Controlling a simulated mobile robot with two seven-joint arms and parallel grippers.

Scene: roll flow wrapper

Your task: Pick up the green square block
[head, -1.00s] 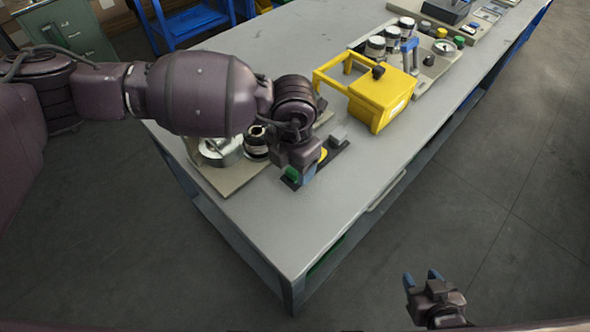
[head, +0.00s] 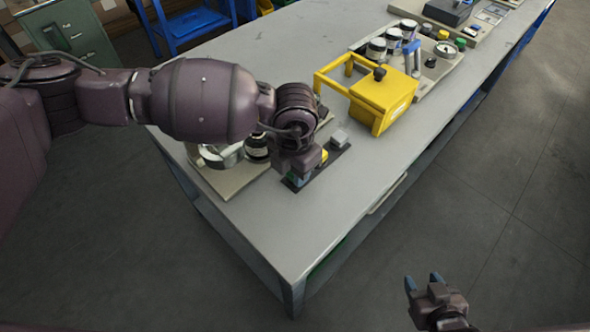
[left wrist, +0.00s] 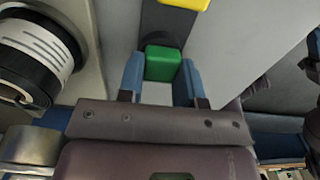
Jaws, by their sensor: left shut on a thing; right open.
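The green square block (left wrist: 162,63) shows in the left wrist view between the two blue fingers of my left gripper (left wrist: 162,76). The gripper is shut on it, with a finger on each side. In the head view my left gripper (head: 300,180) is at the near left end of a dark strip (head: 330,163) on the table, and it hides the green block. I cannot tell whether the block is clear of the strip. My right gripper (head: 424,281) is open and empty, low at the right, off the table.
A yellow block (head: 324,155) and a grey block (head: 340,139) sit on the strip beyond my left gripper. A yellow machine cover (head: 383,92) stands behind. A panel with rolls (head: 222,172) lies to the left. The table's near corner is clear.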

